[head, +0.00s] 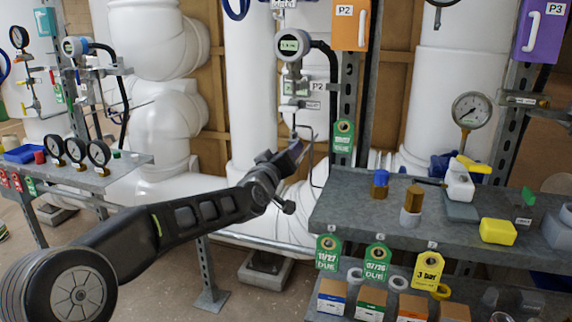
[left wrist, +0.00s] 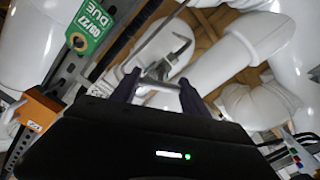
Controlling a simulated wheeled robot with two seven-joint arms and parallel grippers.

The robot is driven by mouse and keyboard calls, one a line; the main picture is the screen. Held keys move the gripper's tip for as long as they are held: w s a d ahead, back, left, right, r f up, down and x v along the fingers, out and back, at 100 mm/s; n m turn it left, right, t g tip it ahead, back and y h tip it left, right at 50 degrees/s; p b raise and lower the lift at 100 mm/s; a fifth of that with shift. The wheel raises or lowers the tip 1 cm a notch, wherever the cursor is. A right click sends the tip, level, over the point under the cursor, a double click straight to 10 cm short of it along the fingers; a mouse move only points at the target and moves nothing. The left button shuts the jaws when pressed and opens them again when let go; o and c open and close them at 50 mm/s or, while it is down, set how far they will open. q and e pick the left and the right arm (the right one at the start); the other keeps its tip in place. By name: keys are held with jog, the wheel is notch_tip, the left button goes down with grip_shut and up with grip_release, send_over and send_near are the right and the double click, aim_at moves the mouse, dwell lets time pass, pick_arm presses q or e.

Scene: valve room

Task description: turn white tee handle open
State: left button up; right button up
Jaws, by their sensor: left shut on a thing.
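My left gripper (head: 298,149) reaches in from the left to the pipework below the round digital gauge, left of the shelf. In the left wrist view its two dark fingers (left wrist: 160,90) stand on both sides of a pale tee handle (left wrist: 160,72), shut on it. The handle's bar lies across between the fingertips. In the head view the handle is hidden by the gripper, so its turn angle cannot be told there. My right gripper is in neither view.
A grey shelf (head: 340,212) with fittings and a yellow block (head: 498,231) stands at the right. A green tag (head: 343,136) hangs just right of the gripper. A thin grey tube (left wrist: 160,38) runs close to the fingers. Large white pipes (head: 175,120) stand behind.

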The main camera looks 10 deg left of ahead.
pick_arm(q)
jog(key=n+b, duration=0.2)
jog(key=shift+f+n, duration=0.2)
jog(key=shift+n, duration=0.2)
jog(key=n+b, duration=0.2)
jog(key=n, duration=0.1)
jog(key=shift+n, duration=0.4)
jog(key=shift+n+b, duration=0.6)
jog(key=shift+n, duration=0.6)
jog(key=shift+r+n+b, duration=0.1)
jog(key=shift+n+b, duration=0.3)
jog(key=shift+n, duration=0.7)
jog(key=o, duration=1.4)
